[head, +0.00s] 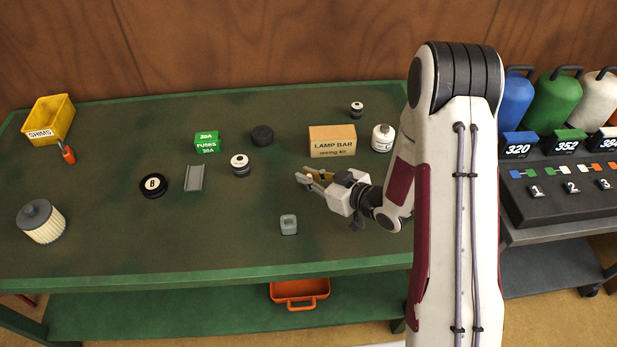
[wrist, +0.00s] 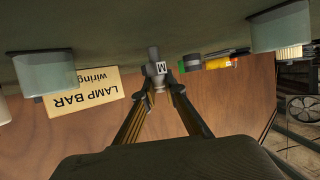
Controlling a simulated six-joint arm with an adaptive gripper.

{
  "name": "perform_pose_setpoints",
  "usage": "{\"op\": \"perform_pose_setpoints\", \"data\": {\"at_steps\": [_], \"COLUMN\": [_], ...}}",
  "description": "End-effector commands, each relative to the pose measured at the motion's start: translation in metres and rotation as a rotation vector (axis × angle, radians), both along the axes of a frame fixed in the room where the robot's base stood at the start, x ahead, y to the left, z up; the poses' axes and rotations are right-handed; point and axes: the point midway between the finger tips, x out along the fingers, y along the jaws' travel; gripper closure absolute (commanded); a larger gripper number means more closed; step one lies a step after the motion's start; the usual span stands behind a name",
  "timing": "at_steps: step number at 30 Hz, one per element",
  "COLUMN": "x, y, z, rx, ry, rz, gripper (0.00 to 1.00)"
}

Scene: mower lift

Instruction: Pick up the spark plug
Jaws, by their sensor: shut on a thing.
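My gripper (head: 310,176) is above the middle of the green table, left of my forearm. In the wrist view its two tan fingers lean in toward each other (wrist: 160,92). A small grey piece (wrist: 156,66) with a light label and a dark letter sits between the tips; I take it to be the spark plug. In the head view it is too small to make out well at the fingertips. The gripper is shut on it.
A LAMP BAR box (head: 332,146) stands just behind the gripper, with a white canister (head: 382,138) to its right. A small grey-green block (head: 288,225) lies in front. A grey channel (head: 195,178) and black pucks lie left.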

Motion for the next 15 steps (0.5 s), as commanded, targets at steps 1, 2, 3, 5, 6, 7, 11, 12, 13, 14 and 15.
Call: {"op": "perform_pose_setpoints", "data": {"at_steps": [1,2,3,5,6,7,11,12,13,14,15], "x": [-0.003,-0.003,-0.003,-0.002,-0.002,-0.002,-0.001,-0.001,-0.001,-0.001,-0.001], "y": [-0.001,-0.001,-0.001,-0.001,-0.001,-0.001,-0.001,-0.001,-0.001,-0.001,-0.001], "z": [-0.004,-0.003,-0.002,0.001,0.003,0.005,0.016,0.020,0.022,0.026,0.030], "rx": [-0.004,-0.004,-0.005,-0.005,-0.005,-0.005,-0.003,-0.003,-0.003,-0.004,-0.003], "ry": [0.013,0.013,0.013,0.012,0.010,0.010,0.006,0.006,0.004,0.004,0.004], "rz": [-0.002,-0.002,-0.002,-0.002,-0.002,-0.002,-0.002,-0.002,-0.001,-0.001,-0.001], "gripper": [1.00,1.00,1.00,1.00,1.00,1.00,1.00,1.00,1.00,1.00,1.00]}}
